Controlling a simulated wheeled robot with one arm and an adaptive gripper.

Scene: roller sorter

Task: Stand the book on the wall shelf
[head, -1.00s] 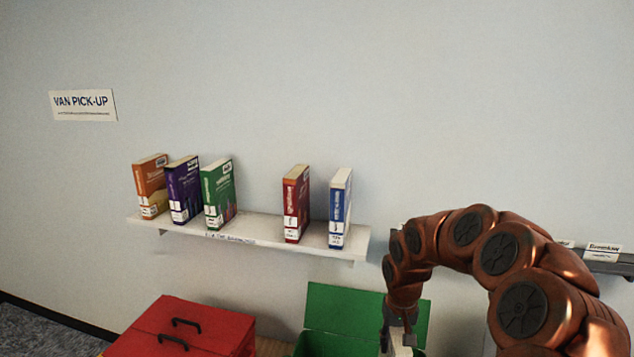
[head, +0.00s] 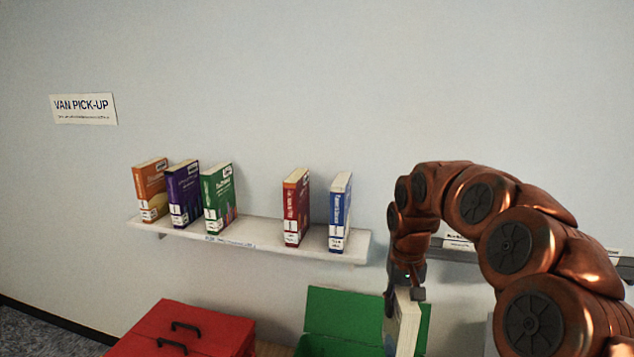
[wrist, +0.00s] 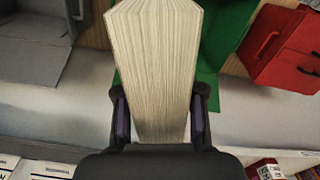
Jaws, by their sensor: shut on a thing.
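My gripper (head: 405,282) is shut on a book (head: 404,325), whose cream page edges show. In the head view the book hangs below the fingers, in front of the green bin, its lower end cut off by the frame. In the wrist view the book (wrist: 155,65) stands between the two fingers (wrist: 158,118), pages towards the camera; its cover is mostly hidden. The white wall shelf (head: 265,240) is to the left of and above the held book. Several books stand upright on it, with a gap between the green book (head: 219,198) and the red book (head: 296,207).
A green bin with its lid raised (head: 340,313) is below the shelf's right end. A closed red box (head: 190,328) with black handles is below its left part. A blue book (head: 340,212) stands near the shelf's right end. A dark rail (head: 455,253) is behind my arm.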

